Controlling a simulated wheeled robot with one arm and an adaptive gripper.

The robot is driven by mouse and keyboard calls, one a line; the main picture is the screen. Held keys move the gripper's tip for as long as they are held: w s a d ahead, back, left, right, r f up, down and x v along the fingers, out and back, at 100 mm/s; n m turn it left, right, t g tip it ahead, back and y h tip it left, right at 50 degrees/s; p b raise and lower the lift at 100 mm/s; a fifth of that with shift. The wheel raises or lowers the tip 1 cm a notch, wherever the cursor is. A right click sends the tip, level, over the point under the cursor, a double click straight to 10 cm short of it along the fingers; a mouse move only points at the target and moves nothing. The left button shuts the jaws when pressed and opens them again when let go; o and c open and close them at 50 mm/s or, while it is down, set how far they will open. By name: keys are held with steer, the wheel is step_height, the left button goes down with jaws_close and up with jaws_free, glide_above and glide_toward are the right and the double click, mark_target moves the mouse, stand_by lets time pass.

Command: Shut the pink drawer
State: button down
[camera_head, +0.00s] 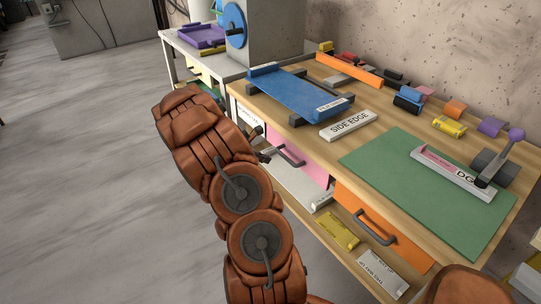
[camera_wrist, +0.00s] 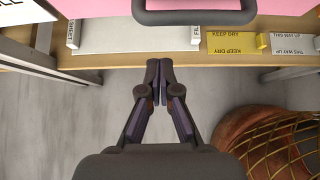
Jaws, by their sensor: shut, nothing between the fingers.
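The pink drawer (camera_head: 312,165) is set under the front edge of the wooden workbench, left of the orange drawer. Its dark bar handle (camera_head: 290,156) faces outward. My arm covers its left part in the head view, and I cannot tell how far it stands out. In the wrist view the pink front (camera_wrist: 285,6) runs along the top edge, with the handle (camera_wrist: 195,17) above and slightly right of my fingertips. My gripper (camera_wrist: 158,66) is shut and empty, apart from the handle. In the head view my gripper is mostly hidden behind my arm.
The orange drawer (camera_head: 395,238) has its own handle. A lower shelf holds a yellow box (camera_head: 338,231) and white boxes (camera_head: 382,272). The benchtop carries a blue tray (camera_head: 298,95), a white box (camera_head: 348,125) and a green mat (camera_head: 400,190). Floor at left is clear.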

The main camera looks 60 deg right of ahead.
steer(key=v, duration=1)
steer(key=shift+a+f, duration=0.15)
steer(key=shift+a, duration=0.05)
steer(key=shift+w, duration=0.1)
